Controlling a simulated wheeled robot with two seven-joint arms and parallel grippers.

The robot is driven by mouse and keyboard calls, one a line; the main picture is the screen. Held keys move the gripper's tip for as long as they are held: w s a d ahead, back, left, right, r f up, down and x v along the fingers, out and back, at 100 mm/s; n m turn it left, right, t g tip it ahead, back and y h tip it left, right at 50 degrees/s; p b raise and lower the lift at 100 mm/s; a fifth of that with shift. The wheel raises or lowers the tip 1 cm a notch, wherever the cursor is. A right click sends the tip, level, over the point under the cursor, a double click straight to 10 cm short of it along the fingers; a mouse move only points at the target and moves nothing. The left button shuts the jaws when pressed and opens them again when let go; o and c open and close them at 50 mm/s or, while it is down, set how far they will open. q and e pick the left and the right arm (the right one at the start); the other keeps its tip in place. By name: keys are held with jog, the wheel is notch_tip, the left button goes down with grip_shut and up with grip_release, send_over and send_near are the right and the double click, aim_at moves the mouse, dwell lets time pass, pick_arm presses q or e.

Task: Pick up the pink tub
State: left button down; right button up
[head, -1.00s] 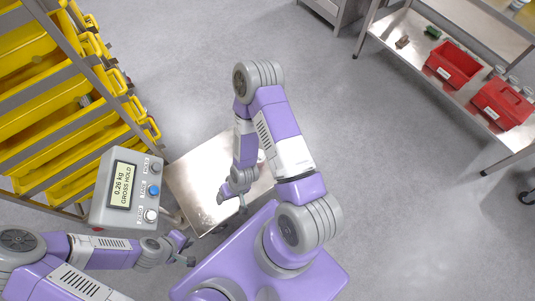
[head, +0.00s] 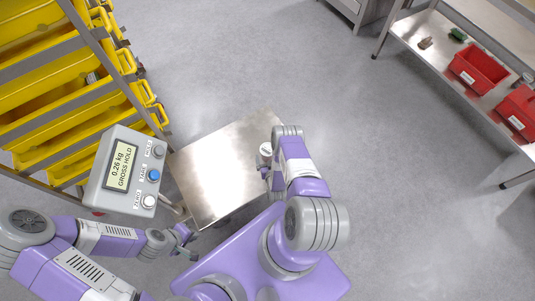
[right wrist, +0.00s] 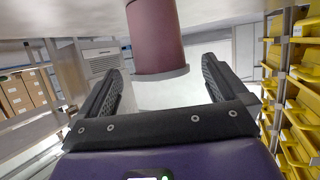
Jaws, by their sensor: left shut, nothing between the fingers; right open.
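The pink tub (right wrist: 155,35) shows in the right wrist view as a dull pink cylinder with a paler rim, upside down in that picture. In the head view a small pale round top (head: 265,149), likely the tub's lid, shows at the right side of the metal scale platform (head: 215,180). My right gripper (right wrist: 160,78) is open, with the tub in line with the gap between its fingers; contact cannot be told. In the head view it is mostly hidden by my right arm. My left gripper (head: 188,245) is shut and empty, below the platform's lower left corner.
The scale's display box (head: 125,172) reads 0.26 kg, GROSS HOLD, left of the platform. A rack of yellow bins (head: 50,90) stands at upper left. A metal table with red bins (head: 478,68) is at upper right. Open floor lies between.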

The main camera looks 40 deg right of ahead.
aim_at(268, 151)
jog(key=x, duration=0.1)
jog(key=b+x, duration=0.1)
jog(key=x, duration=0.1)
jog(key=b+x, duration=0.1)
jog(key=x, duration=0.1)
jog(key=shift+w+r, duration=0.1)
jog(key=shift+r, duration=0.3)
jog(key=shift+r, duration=0.1)
jog(key=c, duration=1.2)
jog(key=shift+r, duration=0.25)
jog(key=shift+c, duration=0.7)
notch_tip(268, 151, up, 10)
jog(key=p, duration=0.5)
jog(key=shift+f, duration=0.25)
jog(key=shift+c, duration=0.8)
